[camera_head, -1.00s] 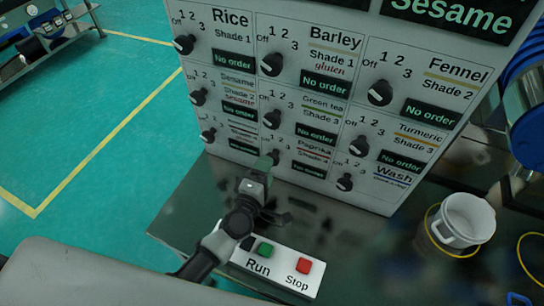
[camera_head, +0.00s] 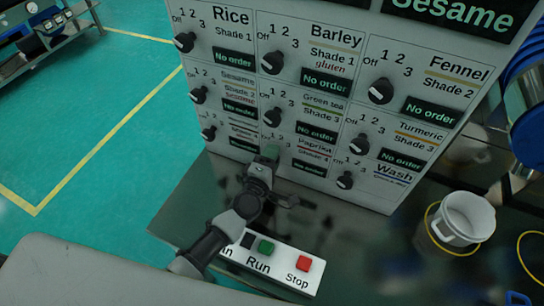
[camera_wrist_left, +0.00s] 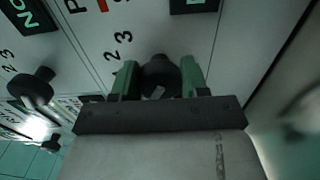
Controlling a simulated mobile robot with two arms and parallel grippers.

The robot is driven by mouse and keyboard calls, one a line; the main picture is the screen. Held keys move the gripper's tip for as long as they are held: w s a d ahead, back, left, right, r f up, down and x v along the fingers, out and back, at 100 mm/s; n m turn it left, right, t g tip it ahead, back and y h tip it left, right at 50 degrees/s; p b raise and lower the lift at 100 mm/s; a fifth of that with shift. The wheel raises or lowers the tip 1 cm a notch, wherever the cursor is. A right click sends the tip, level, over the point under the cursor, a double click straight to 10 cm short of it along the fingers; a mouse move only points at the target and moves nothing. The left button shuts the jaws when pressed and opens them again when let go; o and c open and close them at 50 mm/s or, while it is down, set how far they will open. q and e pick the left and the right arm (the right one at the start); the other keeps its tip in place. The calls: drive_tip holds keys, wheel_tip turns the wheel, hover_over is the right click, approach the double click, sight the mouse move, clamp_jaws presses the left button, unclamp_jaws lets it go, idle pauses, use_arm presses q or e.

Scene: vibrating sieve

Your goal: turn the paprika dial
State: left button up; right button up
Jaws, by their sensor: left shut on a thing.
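The white control panel (camera_head: 378,203) stands on the dark table and carries rows of black dials. The Paprika label (camera_head: 315,146) is in the bottom row, middle column. My left gripper (camera_head: 270,153) is at the panel just left of this label, and it hides the paprika dial in the head view. In the left wrist view, the green-tipped fingers of my left gripper (camera_wrist_left: 159,80) are on either side of the black paprika dial (camera_wrist_left: 158,72) and shut on it. The dial's exact setting cannot be read. My right gripper is not in view.
The Wash dial (camera_head: 345,180) is to the right, and the Green tea dial (camera_head: 272,117) is above. A button box with a green Run button (camera_head: 266,247) and a red Stop button (camera_head: 303,263) lies below my arm.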

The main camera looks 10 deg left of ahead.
use_arm(q)
drive_tip(key=m+p, duration=0.2)
drive_tip(key=m, duration=0.1)
drive_tip(key=shift+r+m, duration=0.1)
drive_tip(key=shift+m, duration=0.2)
drive_tip(key=shift+m+p, duration=0.65)
drive_tip(key=shift+m, duration=1.35)
drive_tip(key=o, duration=0.9)
